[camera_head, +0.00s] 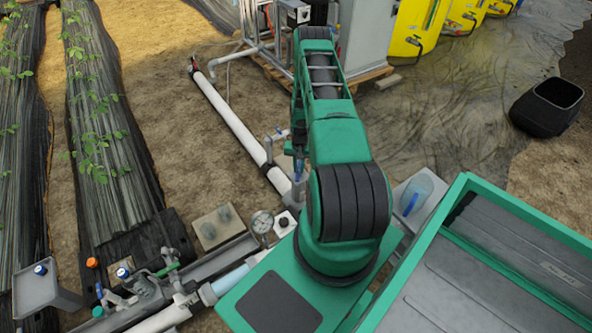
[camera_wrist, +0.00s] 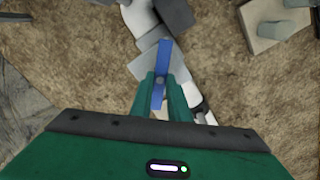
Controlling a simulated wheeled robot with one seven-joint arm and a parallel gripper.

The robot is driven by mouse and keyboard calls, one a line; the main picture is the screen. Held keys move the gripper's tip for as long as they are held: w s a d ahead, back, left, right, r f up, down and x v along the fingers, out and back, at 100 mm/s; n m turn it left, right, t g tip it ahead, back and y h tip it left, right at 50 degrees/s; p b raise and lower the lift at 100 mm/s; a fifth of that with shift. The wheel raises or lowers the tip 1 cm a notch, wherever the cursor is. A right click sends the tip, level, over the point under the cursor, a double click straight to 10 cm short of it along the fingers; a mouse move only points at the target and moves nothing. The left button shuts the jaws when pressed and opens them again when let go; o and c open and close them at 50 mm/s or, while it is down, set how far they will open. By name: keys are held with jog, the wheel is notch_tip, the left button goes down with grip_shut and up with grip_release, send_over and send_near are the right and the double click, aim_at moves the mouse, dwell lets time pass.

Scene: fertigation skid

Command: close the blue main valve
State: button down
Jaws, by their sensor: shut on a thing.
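The blue main valve's handle (camera_wrist: 163,56) is a flat blue bar in the wrist view. It stands nearly upright in the picture, at a slant to the pale pipe (camera_wrist: 138,19) beneath it. My gripper (camera_wrist: 161,84) is shut on this bar, with a green finger on either side of it. The far end of the bar sticks out beyond the fingertips. Grey fittings show around the valve, and my fingers hide part of its body.
A long white pipe (camera_head: 232,121) runs over the soil left of my arm. A pressure gauge (camera_head: 262,221) and a pale block (camera_head: 217,228) stand nearby. Manifold pipes with small valves (camera_head: 140,286) lie at lower left. A black crate (camera_head: 547,106) sits at right.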

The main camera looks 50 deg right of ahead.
aim_at(298, 170)
jog(key=m, duration=0.5)
jog(key=shift+w+a+m, duration=0.25)
jog(key=shift+w+m, duration=0.05)
jog(key=shift+w, duration=0.1)
jog(key=shift+w+m, duration=0.1)
jog(key=shift+m, duration=1.9)
jog(key=shift+w+d+r, duration=0.1)
jog(key=c, duration=1.7)
grip_release()
jog(key=shift+c, duration=0.2)
jog(key=shift+o, duration=0.3)
jog(key=shift+s, duration=0.2)
jog(key=shift+s, duration=0.1)
notch_tip(298, 170, up, 11)
jog(key=shift+f, duration=0.2)
jog(key=shift+r, duration=0.1)
